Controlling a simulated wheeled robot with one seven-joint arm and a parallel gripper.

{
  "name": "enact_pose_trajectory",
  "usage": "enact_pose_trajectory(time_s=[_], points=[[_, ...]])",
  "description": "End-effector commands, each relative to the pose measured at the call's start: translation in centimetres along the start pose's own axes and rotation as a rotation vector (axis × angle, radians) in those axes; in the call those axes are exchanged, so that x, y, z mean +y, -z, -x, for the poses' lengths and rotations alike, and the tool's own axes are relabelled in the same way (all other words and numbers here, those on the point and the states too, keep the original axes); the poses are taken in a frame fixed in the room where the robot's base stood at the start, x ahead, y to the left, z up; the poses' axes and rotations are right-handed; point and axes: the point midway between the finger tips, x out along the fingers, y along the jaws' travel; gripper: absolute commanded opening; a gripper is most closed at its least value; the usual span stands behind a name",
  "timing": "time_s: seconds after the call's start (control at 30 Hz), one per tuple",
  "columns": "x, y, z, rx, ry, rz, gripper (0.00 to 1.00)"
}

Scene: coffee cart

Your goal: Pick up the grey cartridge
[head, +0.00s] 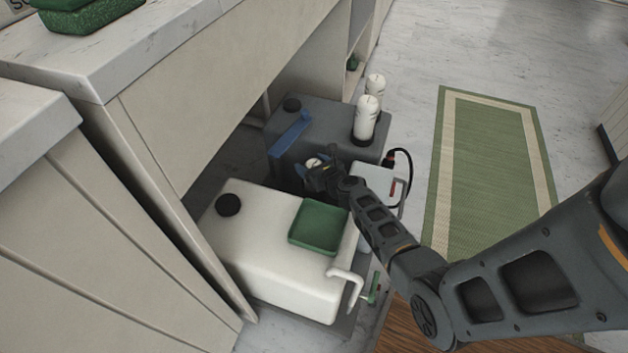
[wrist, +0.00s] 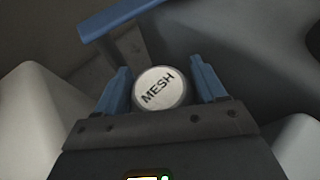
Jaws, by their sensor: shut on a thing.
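A round cartridge with a pale end marked MESH (wrist: 158,88) and a grey rim sits between the two blue fingers of my gripper (wrist: 160,66) in the wrist view. My gripper is shut on it. In the head view my gripper (head: 324,172) is low between the white tank and the dark grey tank, and the cartridge's pale end (head: 313,163) shows at the fingers. The cartridge's body below the end is hidden, so I cannot tell its full colour or whether it touches anything beneath.
The dark grey tank (head: 330,130) carries a blue bar (head: 290,135) and two white cartridges (head: 367,120). The white tank (head: 260,265) has a green tray (head: 318,226) on top. The counter (head: 150,50) overhangs on the left. A green mat (head: 490,175) lies on open floor.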

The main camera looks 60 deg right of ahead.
Motion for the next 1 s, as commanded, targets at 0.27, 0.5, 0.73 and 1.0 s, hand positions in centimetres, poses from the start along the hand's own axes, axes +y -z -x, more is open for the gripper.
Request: enact_pose_trajectory(time_s=[0.27, 0.5, 0.73, 1.0], points=[[0.0, 0.0, 0.0, 0.000, 0.000, 0.000, 0.16], [0.0, -0.1, 0.0, -0.001, 0.000, 0.000, 0.04], [0.0, -0.8, 0.3, -0.001, 0.000, 0.001, 0.04], [0.0, -4.4, 1.8, -0.002, 0.000, 0.001, 0.04]])
